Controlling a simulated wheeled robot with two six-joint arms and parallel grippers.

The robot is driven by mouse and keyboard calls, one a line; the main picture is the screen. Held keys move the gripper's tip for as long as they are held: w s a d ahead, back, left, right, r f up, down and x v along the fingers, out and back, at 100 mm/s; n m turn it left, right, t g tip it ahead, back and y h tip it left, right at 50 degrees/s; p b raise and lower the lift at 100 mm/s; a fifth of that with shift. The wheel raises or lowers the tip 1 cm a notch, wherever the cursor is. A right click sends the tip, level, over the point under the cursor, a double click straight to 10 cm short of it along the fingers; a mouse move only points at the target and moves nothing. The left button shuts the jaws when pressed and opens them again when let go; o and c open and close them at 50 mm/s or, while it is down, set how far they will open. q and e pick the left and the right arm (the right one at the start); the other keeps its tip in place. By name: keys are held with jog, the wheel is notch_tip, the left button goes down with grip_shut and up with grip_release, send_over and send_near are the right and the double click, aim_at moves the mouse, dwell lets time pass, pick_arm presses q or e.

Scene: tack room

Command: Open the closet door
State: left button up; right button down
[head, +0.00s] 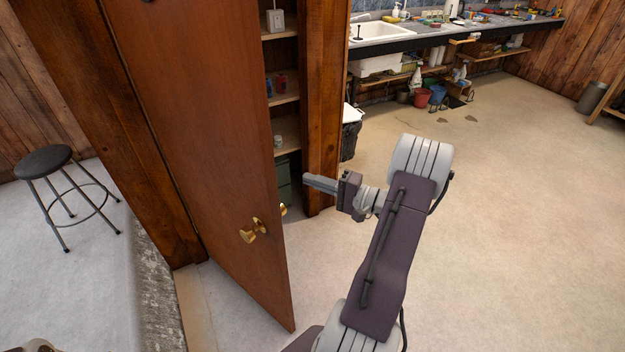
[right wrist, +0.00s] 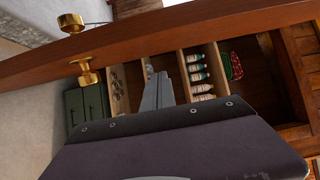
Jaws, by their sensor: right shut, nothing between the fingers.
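The closet door (head: 205,130) is a reddish-brown wooden panel, standing partly open with shelves showing behind its free edge. A brass knob (head: 253,231) is on its near face, and the inner knob (head: 283,210) peeks past the edge. The right wrist view shows the door (right wrist: 150,38) edge-on, with one brass knob (right wrist: 73,22) beyond it and the other (right wrist: 86,72) on the closet side. My right gripper (head: 308,182) is shut and empty, on the closet side to the right of the door edge. It points toward the opening and appears apart from the knobs.
Closet shelves (head: 285,98) hold small items, and bottles (right wrist: 197,75) show in the wrist view. A wooden post (head: 323,110) borders the opening at right. A stool (head: 43,162) stands at far left. A sink counter (head: 440,32) is at the back. The right floor is clear.

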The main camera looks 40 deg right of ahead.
jog(key=w+a+p, duration=0.2)
jog(key=w+a, duration=0.2)
jog(key=a, duration=0.2)
jog(key=shift+w+a+p, duration=0.3)
jog(key=shift+w+p, duration=0.05)
jog(key=shift+w, duration=0.05)
